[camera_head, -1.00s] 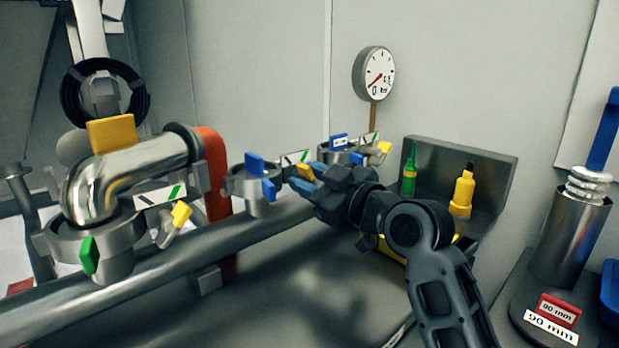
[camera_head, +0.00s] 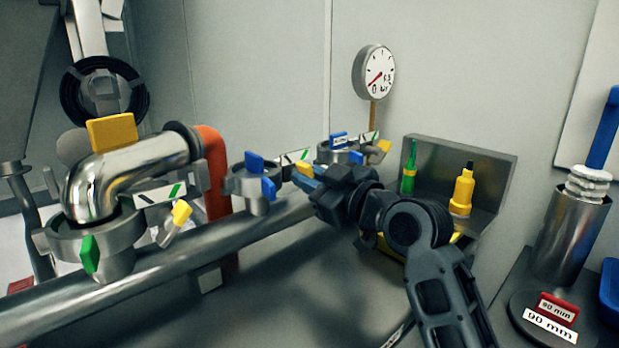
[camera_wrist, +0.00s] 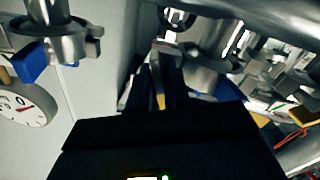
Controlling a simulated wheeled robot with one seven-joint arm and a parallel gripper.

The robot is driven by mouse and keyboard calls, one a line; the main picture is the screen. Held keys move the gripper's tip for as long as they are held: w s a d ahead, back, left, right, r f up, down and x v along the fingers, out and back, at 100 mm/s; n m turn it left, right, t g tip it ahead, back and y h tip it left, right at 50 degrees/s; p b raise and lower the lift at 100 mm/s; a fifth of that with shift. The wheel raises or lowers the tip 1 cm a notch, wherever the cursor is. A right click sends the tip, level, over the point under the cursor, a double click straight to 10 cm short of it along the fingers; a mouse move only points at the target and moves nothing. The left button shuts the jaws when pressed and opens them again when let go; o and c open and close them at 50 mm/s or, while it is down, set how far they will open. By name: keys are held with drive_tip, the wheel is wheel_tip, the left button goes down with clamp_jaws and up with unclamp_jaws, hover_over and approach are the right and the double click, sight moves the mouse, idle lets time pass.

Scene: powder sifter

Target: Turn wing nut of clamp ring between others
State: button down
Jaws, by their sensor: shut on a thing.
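The middle clamp ring (camera_head: 240,183) sits on a pipe stub between the big left clamp ring (camera_head: 75,245) and the far right clamp ring (camera_head: 325,154). It carries blue tabs and a white label with a green mark. Its yellow wing nut (camera_head: 304,169) is at its right side. My gripper (camera_head: 308,180) reaches in from the right and is shut on this wing nut. In the wrist view a yellow piece (camera_wrist: 161,101) shows between my dark fingers, beside a metal ring (camera_wrist: 205,72). The fingers hide most of the nut.
The left ring's yellow wing nut (camera_head: 181,213) and the right ring's yellow wing nut (camera_head: 384,146) stand apart from my gripper. A long pipe (camera_head: 150,272) runs below. A pressure gauge (camera_head: 374,72) and a bin with a green bottle (camera_head: 409,172) and yellow bottle (camera_head: 462,190) are behind.

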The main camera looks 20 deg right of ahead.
drive_tip(key=m+p, duration=0.4)
drive_tip(key=m, duration=0.2)
drive_tip(key=shift+r+m, duration=0.15)
drive_tip(key=shift+m, duration=0.15)
drive_tip(key=m+p, duration=0.2)
drive_tip(key=m, duration=0.1)
drive_tip(key=shift+m+p, duration=0.9)
drive_tip(key=shift+m, duration=0.8)
drive_tip(key=c, duration=1.2)
unclamp_jaws()
